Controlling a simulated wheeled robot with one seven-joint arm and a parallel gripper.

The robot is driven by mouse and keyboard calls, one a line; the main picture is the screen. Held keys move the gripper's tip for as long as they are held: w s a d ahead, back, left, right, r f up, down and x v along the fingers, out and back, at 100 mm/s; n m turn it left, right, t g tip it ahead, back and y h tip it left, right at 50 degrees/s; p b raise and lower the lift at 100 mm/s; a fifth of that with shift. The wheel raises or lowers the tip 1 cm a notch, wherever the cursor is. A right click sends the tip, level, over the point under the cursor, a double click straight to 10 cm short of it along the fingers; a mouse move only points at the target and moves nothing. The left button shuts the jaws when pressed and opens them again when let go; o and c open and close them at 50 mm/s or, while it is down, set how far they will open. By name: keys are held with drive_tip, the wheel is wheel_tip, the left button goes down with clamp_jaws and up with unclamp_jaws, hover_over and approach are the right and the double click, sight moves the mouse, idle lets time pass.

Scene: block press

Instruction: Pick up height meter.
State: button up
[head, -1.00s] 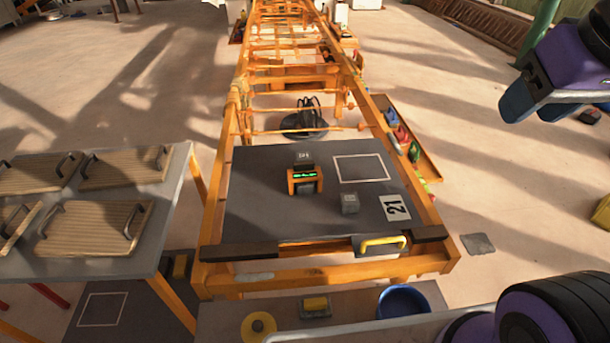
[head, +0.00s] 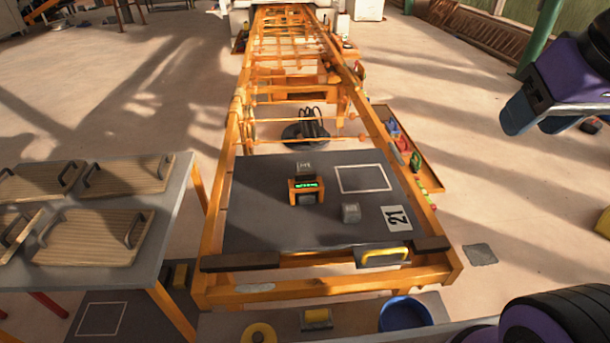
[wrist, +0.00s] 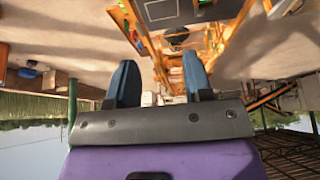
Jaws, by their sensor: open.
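The height meter appears to be the small orange device (head: 306,191) with a green lit display. It stands upright on the dark grey board (head: 265,225) of the orange frame, with a small grey block (head: 304,168) just behind it. My gripper (head: 530,112) is at the upper right of the head view, well apart from the device. In the wrist view my gripper (wrist: 160,78) shows two blue fingers spread apart with nothing between them. The board (wrist: 165,12) is at the top edge of that view, and the device is not clear there.
A side table (head: 110,275) with wooden lids stands left. A blue bowl (head: 404,314) sits in front.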

drive_tip(key=o, duration=0.5)
drive_tip(key=shift+w, duration=0.1)
drive_tip(key=o, duration=0.4)
drive_tip(key=w+n, duration=0.1)
drive_tip(key=w, duration=0.2)
drive_tip(key=w+a+r, duration=0.1)
drive_tip(key=w, duration=0.2)
drive_tip(key=w+r+n, duration=0.1)
drive_tip(key=w, duration=0.1)
drive_tip(key=shift+w+a+r+n+g, duration=0.15)
drive_tip(key=shift+w+n+g, duration=0.15)
drive_tip(key=shift+w+g, duration=0.1)
drive_tip(key=shift+o, duration=0.2)
drive_tip(key=n+g, duration=0.4)
drive_tip(key=n, duration=1.2)
hover_over(306, 183)
wheel_tip(306, 183, down, 46)
drive_tip(key=shift+f, duration=5.35)
